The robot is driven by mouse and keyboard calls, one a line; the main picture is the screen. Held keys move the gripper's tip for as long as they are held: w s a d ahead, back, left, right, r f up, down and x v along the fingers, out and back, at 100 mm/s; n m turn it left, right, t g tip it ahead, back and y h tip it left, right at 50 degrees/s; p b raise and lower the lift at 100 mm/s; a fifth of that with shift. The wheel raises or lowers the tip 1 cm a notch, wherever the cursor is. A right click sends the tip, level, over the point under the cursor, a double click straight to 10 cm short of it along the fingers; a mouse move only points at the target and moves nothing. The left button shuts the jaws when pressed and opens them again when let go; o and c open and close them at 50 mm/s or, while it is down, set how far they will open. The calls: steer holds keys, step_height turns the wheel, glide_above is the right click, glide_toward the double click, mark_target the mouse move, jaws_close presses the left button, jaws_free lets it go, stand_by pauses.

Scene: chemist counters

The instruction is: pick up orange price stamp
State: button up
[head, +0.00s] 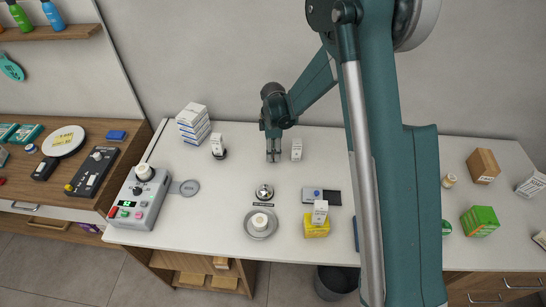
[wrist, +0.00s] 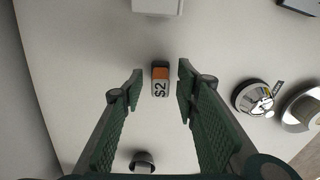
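The orange price stamp (wrist: 160,82) is a small block with an orange end and a pale side marked "$2". It shows in the wrist view on the white counter (head: 225,205), ahead of my gripper and lined up between its fingertips. My gripper (wrist: 159,84) is open with nothing between its green-padded fingers. In the head view my gripper (head: 273,155) points down over the back of the counter, and I cannot make out the stamp there. How far the fingertips are above the stamp is hard to tell.
A small white box (head: 297,149) stands just right of my gripper. A white-topped dark item (head: 217,147) and stacked boxes (head: 193,122) are to the left. A silver bell (head: 264,191) and a round dish (head: 261,223) are in front. Counter around the stamp is clear.

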steer(key=shift+f, duration=0.4)
jaws_close()
